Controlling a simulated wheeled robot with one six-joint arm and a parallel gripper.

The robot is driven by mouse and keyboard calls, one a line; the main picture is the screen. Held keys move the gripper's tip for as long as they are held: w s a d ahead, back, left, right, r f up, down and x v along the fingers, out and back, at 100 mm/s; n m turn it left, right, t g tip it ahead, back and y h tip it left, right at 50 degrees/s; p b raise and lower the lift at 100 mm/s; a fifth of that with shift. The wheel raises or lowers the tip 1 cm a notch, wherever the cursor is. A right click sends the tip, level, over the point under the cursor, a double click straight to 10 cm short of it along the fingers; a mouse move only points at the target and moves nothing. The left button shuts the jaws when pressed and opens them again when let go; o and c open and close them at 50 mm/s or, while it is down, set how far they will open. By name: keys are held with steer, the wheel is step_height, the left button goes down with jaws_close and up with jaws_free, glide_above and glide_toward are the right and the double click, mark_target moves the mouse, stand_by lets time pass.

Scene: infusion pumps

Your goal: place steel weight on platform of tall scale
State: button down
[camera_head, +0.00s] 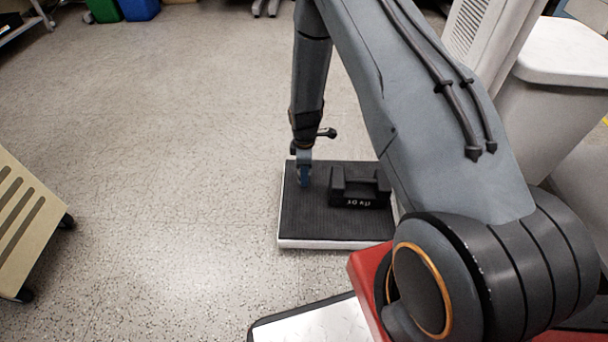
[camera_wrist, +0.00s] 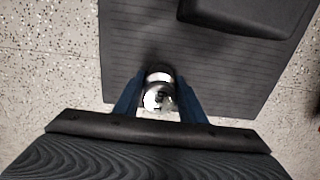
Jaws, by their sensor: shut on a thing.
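The scale platform (camera_head: 335,228) is a low white-edged slab with a ribbed black top, on the floor in the middle of the head view. Its dark top (camera_wrist: 215,62) also fills much of the wrist view. My gripper (camera_head: 304,172) points down over the left part of the platform. In the wrist view its blue fingers (camera_wrist: 160,85) are shut on the shiny steel weight (camera_wrist: 158,98), one on each side. The weight is over the platform near one edge; I cannot tell whether it touches the surface. In the head view the fingers hide it.
A black block weight with a handle (camera_head: 360,188) and white lettering sits on the platform, right of my gripper. A beige slatted cart (camera_head: 25,225) stands at the left. A light grey bin (camera_head: 555,90) is at the right. The floor left of the platform is clear.

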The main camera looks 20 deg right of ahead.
steer(key=c, duration=1.1)
jaws_free()
